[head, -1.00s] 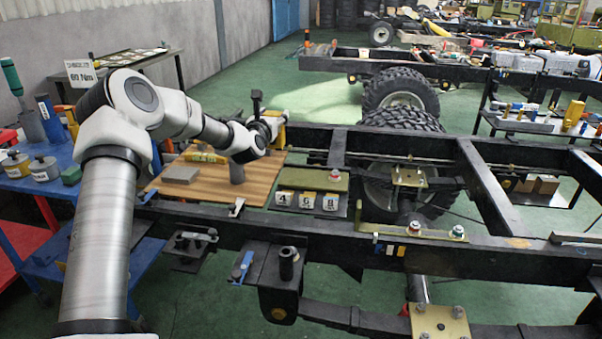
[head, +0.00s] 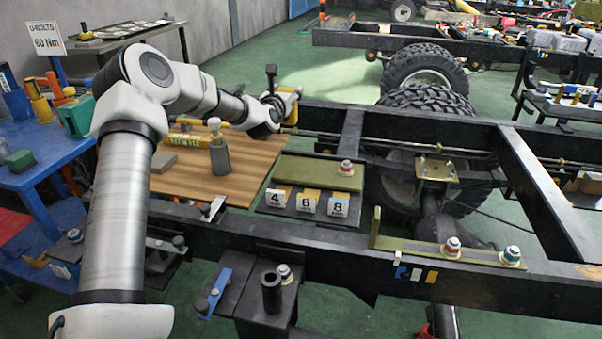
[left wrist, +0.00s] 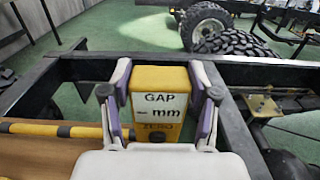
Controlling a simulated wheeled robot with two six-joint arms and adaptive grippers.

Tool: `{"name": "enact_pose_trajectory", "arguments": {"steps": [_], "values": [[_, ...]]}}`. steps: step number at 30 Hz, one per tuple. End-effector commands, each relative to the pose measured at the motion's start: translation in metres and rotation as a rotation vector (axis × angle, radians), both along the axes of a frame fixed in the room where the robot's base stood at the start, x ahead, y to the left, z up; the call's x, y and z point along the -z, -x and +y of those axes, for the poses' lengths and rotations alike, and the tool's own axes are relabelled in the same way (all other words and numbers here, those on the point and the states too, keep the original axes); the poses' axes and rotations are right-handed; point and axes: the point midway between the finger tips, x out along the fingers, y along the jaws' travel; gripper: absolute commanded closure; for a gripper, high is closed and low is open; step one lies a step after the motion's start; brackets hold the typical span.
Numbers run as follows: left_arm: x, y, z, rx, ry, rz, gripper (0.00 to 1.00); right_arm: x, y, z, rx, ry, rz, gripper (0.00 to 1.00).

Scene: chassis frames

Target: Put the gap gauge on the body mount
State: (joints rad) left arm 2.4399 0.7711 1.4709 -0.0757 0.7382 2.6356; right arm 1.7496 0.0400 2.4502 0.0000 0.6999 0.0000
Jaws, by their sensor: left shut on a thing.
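The gap gauge (left wrist: 160,100) is a yellow box with a white face reading "GAP – mm" and "ZERO" below. My left gripper (left wrist: 160,92) is shut on it, with one purple-padded finger against each side. In the head view the gauge (head: 291,97) shows partly behind my left gripper (head: 283,108), held over the far edge of the wooden board. I cannot tell for sure which fitting is the body mount; a black bracket with an upright black sleeve (head: 271,290) stands at the near chassis rail. My right gripper is not in view.
The wooden board (head: 245,177) carries a grey bottle (head: 217,150) and a yellow-black bar. Number tags 4, 6 and 8 (head: 307,203) stand beside it. Black chassis rails (head: 340,250) cross the view. An olive strip (head: 450,252) with colored-ringed studs lies on the near rail.

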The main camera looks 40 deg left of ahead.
Motion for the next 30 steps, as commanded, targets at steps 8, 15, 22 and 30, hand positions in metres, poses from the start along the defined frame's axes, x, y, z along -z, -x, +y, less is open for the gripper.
{"name": "enact_pose_trajectory", "arguments": {"steps": [8,15,22,30], "values": [[0.006,0.027,-0.039,0.003,0.005,-0.002,0.87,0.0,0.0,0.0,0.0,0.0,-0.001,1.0],[0.014,0.065,-0.094,0.003,0.002,0.001,0.87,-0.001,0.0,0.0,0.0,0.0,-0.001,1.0],[0.018,0.091,-0.129,0.001,0.0,0.001,0.87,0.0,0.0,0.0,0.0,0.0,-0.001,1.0],[0.054,0.092,-0.131,0.0,0.0,0.002,0.87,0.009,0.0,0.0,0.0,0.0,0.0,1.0]]}}
